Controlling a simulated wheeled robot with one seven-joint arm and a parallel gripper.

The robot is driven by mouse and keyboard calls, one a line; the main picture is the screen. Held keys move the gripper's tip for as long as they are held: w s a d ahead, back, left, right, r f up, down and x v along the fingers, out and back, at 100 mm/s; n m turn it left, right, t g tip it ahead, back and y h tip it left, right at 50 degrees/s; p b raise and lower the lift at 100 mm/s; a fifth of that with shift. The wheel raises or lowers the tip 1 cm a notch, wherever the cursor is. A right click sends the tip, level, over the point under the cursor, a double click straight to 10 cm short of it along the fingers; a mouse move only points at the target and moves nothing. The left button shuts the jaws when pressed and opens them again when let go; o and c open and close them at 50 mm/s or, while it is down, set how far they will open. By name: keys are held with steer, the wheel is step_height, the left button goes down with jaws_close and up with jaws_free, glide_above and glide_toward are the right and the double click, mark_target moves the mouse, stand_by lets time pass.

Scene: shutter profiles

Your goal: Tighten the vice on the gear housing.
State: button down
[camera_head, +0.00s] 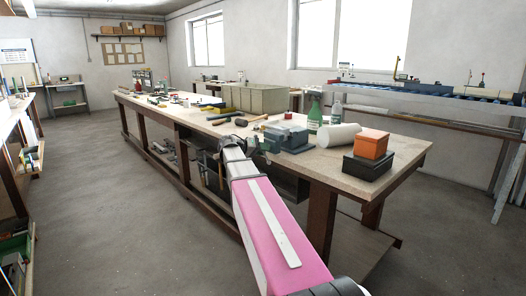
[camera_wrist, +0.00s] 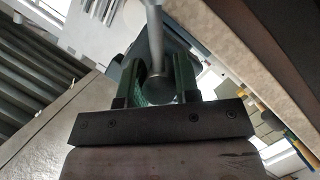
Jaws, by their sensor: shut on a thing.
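The blue-grey vice (camera_head: 290,138) stands on the long workbench, near its front edge. My gripper (camera_head: 262,143) is at the vice's left, handle side. In the wrist view, my gripper (camera_wrist: 158,78) has its two green fingers shut around the grey rounded end of the vice handle (camera_wrist: 154,35). The handle's bar runs upward in the picture from between the fingers. Part of the vice body (camera_wrist: 178,47) shows behind the fingers. I cannot make out the gear housing or the jaw gap; they are too small or hidden.
The workbench (camera_head: 395,150) also bears a dark-headed mallet (camera_head: 250,119), a green bottle (camera_head: 315,116), a white roll (camera_head: 338,137) and an orange box (camera_head: 371,144) on a dark box (camera_head: 367,166). A beige crate (camera_head: 255,98) stands farther back. The floor in front is clear.

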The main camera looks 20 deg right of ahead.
steer(key=shift+s+a+f, duration=0.1)
steer(key=c, duration=0.8)
jaws_free()
steer(key=shift+c, duration=0.2)
steer(key=v, duration=1)
steer(key=shift+a+r, duration=0.2)
steer(key=shift+a, duration=0.2)
steer(key=s+a+f+n+y, duration=0.1)
steer(key=s+f+n+y, duration=0.2)
steer(key=f, duration=0.7)
steer(key=s+a+f+n+y, duration=0.1)
steer(key=s+f+n+y, duration=0.3)
steer(key=f, duration=0.6)
steer(key=s+a+f+y, duration=0.4)
steer(key=s+f, duration=0.3)
steer(key=f, duration=0.1)
steer(key=s+a+f+g+y, duration=0.1)
steer(key=s+a+f+y, duration=0.3)
steer(key=s+f, duration=0.4)
steer(key=shift+s+a+f, duration=0.3)
steer(key=shift+a+f, duration=0.15)
steer(key=shift+a, duration=0.3)
